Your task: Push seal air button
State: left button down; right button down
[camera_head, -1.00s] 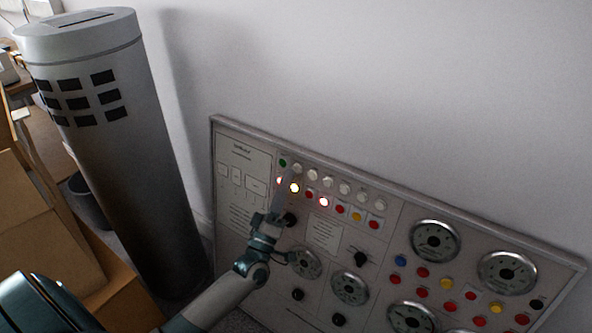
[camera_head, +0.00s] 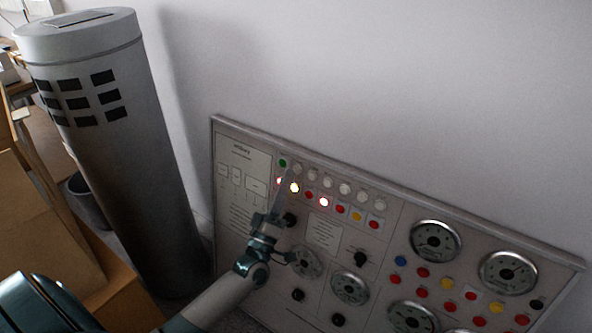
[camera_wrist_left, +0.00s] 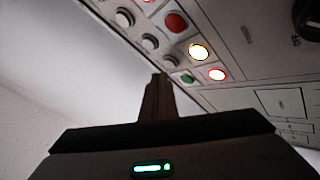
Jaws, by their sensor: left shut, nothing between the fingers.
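The control panel (camera_head: 232,200) leans against the wall. Its top row has a green button (camera_head: 283,163) at the left, then several white buttons (camera_head: 328,182). The row below has lit red (camera_head: 280,181), yellow (camera_head: 295,188) and white (camera_head: 323,202) buttons among unlit red and yellow ones. The labels are too small to read, so I cannot tell which is seal air. My left gripper (camera_head: 288,176) is shut and empty, its tips near the left end of the top row. In the left wrist view, the fingertips (camera_wrist_left: 157,80) lie close to the first white button (camera_wrist_left: 168,60), beside the green one (camera_wrist_left: 187,78); contact is unclear.
Dials (camera_head: 435,241), black knobs (camera_head: 361,258) and more coloured buttons fill the panel's right and lower parts. A tall grey cylinder (camera_head: 125,165) stands left of the panel. Cardboard boxes (camera_head: 45,230) and a dark bin (camera_head: 88,203) are at the far left. The wall above is bare.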

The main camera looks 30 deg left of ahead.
pick_arm(q)
jog(key=shift+w, duration=0.2)
dwell(0.5)
jog(key=shift+w+f, duration=0.1)
jog(key=shift+w, duration=0.15)
jog(key=shift+w+b, duration=0.3)
jog(key=shift+w, duration=0.05)
dwell(0.8)
jog(key=shift+s, duration=0.15)
jog(key=shift+s+p, duration=0.5)
jog(key=shift+s, duration=0.15)
dwell(0.4)
jog(key=s+p, duration=0.1)
jog(key=s, duration=0.1)
jog(key=s+r+p, duration=0.1)
jog(key=s, duration=0.2)
jog(key=shift+a+r, duration=0.1)
jog(key=shift+a, duration=0.1)
